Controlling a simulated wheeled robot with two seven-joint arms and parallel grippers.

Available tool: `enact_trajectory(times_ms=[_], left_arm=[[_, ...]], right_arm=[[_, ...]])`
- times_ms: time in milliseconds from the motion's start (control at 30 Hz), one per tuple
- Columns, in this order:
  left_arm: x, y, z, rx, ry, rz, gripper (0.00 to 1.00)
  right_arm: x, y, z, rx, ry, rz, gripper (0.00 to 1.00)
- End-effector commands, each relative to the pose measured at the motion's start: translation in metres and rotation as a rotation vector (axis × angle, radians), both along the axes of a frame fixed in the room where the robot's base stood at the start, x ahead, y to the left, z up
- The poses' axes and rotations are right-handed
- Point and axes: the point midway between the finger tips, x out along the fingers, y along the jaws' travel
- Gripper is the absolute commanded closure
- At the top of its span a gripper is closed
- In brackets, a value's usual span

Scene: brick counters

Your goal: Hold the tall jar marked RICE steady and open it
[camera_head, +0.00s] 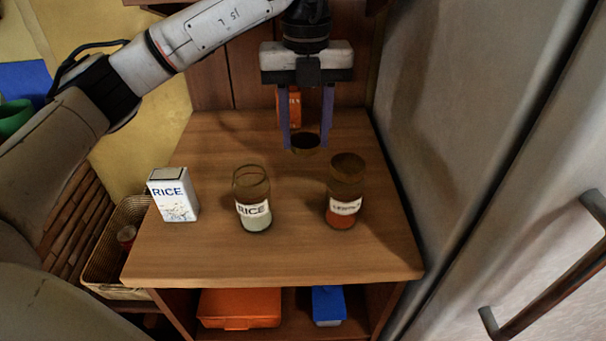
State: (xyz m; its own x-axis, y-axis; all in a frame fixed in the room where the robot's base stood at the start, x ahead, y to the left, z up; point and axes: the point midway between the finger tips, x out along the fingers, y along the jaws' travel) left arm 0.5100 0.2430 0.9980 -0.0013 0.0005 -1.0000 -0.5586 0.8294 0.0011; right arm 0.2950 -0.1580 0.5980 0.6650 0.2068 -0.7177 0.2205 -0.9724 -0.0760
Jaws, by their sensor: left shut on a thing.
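The clear glass jar marked RICE (253,211) stands upright on the wooden counter, left of middle. It has white contents low down, and its top shows a bare rim with no lid. My left gripper (305,144) is behind and to the right of this jar, pointing down. Its two bluish fingers are shut on a round dark brown lid (305,141), apart from the jar. I cannot tell whether the lid touches the counter. My right gripper is not in view, and nothing is seen holding the jar.
A second jar with a brown top (346,168) and reddish contents stands to the right. A white RICE carton (174,196) stands at the left. An orange packet (295,105) is behind my gripper. A grey fridge (470,130) bounds the right. The counter's front is clear.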

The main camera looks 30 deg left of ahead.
Motion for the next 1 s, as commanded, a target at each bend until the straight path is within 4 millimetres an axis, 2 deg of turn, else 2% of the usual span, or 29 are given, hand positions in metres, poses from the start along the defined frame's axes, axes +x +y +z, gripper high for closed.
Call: enact_trajectory(times_ms=[33, 200, 467, 633, 733, 1000], left_arm=[[-0.001, 0.001, -0.014, 0.001, 0.004, 0.001, 0.87], [-0.001, 0.0, -0.048, 0.0, 0.001, 0.0, 0.87], [0.0, 0.0, -0.069, 0.0, 0.0, 0.0, 0.87], [-0.001, 0.0, -0.094, 0.0, 0.001, 0.0, 0.87], [0.0, 0.0, -0.1, 0.0, -0.001, 0.0, 0.87], [0.0, 0.0, -0.102, 0.0, -0.001, 0.0, 0.87]], right_arm=[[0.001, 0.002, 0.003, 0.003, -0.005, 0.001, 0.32], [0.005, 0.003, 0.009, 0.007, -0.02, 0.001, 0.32], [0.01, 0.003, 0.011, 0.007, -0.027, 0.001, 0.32], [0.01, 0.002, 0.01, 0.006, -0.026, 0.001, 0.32], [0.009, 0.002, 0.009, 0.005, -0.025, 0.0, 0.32], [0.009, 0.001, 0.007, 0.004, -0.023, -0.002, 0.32]])
